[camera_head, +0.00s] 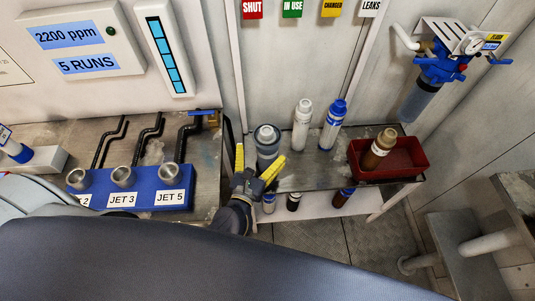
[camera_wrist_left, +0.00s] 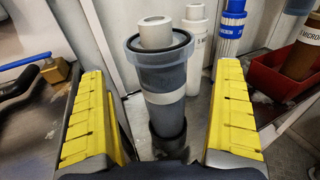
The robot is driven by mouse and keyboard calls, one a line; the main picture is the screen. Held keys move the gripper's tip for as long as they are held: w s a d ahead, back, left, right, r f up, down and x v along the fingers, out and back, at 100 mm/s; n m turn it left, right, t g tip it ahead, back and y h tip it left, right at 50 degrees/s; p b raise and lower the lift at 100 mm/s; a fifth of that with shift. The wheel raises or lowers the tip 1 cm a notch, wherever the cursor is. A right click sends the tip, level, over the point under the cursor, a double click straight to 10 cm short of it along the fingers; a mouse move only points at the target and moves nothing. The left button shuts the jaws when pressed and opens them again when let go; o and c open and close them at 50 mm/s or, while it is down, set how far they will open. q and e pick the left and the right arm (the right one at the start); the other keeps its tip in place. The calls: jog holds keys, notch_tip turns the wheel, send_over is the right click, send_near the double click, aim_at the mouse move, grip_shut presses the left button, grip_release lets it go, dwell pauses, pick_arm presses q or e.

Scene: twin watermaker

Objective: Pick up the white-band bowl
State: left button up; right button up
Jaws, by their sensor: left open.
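The white-band bowl is a grey, clear-rimmed cylinder (camera_head: 267,148) standing upright at the left end of the middle shelf. In the left wrist view the bowl (camera_wrist_left: 168,78) shows a pale band around its body, a white cartridge top (camera_wrist_left: 157,33) in its mouth and a dark round holder (camera_wrist_left: 167,143) below. My left gripper (camera_head: 257,164) is open, its yellow fingers in front of the bowl. In the left wrist view the gripper (camera_wrist_left: 160,85) has one finger on each side of the bowl, with visible gaps. My right gripper is not in view.
Right of the bowl stand a white cartridge (camera_head: 302,124) and a blue-capped one (camera_head: 333,124). A red tray (camera_head: 408,157) holds a brown cartridge (camera_head: 379,150). A blue-handled valve (camera_head: 207,116) and the blue jet block (camera_head: 130,186) lie left. A blue filter housing (camera_head: 440,66) hangs right.

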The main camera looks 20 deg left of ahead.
aim_at(267, 139)
pick_arm(q)
jog(key=shift+w+d, duration=0.15)
jog(key=shift+w, duration=2.9)
jog(key=c, duration=1.4)
jog(key=shift+c, duration=0.7)
jog(key=shift+r, duration=0.15)
